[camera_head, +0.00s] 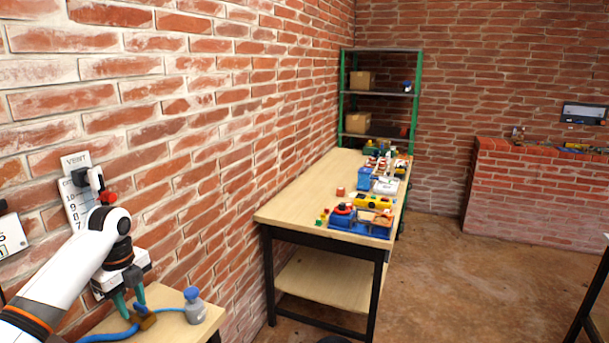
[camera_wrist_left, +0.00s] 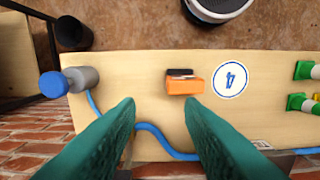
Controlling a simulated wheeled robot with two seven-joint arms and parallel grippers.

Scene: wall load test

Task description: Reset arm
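My left gripper (camera_head: 131,308) hangs fingers-down over a small light wood table (camera_head: 176,331) by the left wall. In the left wrist view its two teal fingers (camera_wrist_left: 160,104) stand wide apart with nothing between their tips. An orange block with a dark part (camera_wrist_left: 185,86) lies on the tabletop just beyond the fingertips, and it shows near them in the head view (camera_head: 146,320). I cannot tell from these views whether a finger touches it. My right gripper is not in view.
A grey bottle with a blue cap (camera_head: 194,308) stands near the table's edge, beside a blue hose (camera_head: 105,335). The brick wall (camera_head: 200,140) with a vent chart (camera_head: 78,200) is close to my left arm. A long workbench (camera_head: 300,205) with coloured parts stands ahead; brown floor (camera_head: 450,270) is clear.

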